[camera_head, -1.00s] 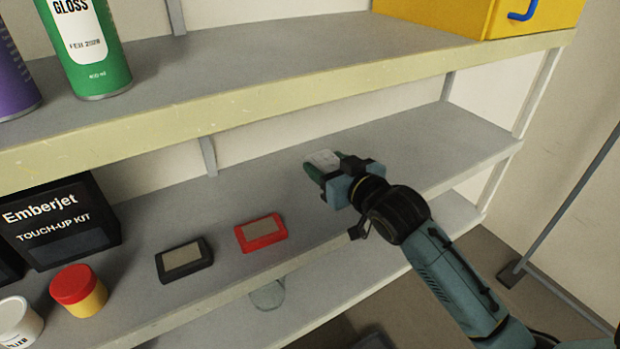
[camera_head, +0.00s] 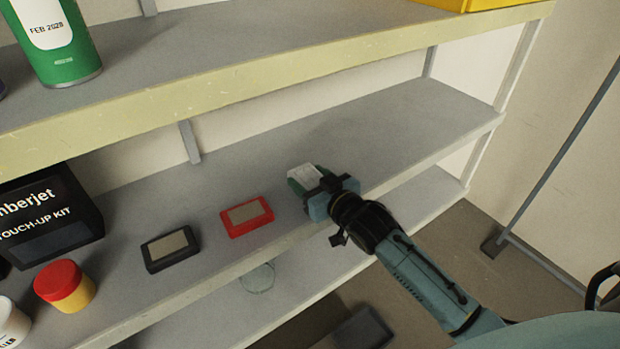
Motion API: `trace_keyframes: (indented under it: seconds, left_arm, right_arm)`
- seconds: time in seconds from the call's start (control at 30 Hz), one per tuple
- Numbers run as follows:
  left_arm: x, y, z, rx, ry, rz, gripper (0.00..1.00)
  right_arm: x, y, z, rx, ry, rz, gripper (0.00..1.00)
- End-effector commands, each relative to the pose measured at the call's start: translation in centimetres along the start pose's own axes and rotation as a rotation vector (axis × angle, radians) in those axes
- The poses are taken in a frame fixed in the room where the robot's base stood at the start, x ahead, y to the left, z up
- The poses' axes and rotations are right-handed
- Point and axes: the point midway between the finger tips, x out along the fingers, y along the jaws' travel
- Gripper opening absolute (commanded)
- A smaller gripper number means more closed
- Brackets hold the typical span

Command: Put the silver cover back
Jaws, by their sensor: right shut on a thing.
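My right gripper (camera_head: 318,193) is over the middle shelf, to the right of the red case. It is shut on a small green item with a pale top (camera_head: 303,177), partly hidden by the fingers. I cannot tell whether this item touches the shelf. No silver cover can be made out in this view. My left gripper is not in view.
A red case (camera_head: 247,216) and a black case (camera_head: 170,249) lie on the middle shelf (camera_head: 400,135). A red-lidded yellow jar (camera_head: 65,286) and a black touch-up kit box (camera_head: 48,222) stand left. A green can (camera_head: 55,45) stands above. The middle shelf's right is clear.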

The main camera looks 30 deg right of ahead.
Motion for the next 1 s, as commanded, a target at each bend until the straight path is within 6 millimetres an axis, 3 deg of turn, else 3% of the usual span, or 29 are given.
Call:
trace_keyframes:
  seconds: [0.23,0.27,0.4,0.77,1.0]
  left_arm:
    - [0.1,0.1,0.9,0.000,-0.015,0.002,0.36]
    - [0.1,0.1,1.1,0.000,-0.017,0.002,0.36]
    - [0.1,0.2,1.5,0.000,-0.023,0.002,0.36]
    - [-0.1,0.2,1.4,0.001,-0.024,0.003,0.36]
    - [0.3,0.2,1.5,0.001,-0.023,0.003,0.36]
  right_arm:
    - [0.1,0.0,0.2,0.001,0.003,0.000,0.21]
    - [0.1,0.0,0.3,0.001,0.001,0.000,0.59]
    - [0.1,0.0,0.2,0.001,0.000,0.000,0.77]
    - [0.0,0.0,-0.2,-0.001,0.001,0.000,0.78]
    - [-3.6,0.0,0.1,0.000,-0.002,-0.001,0.78]
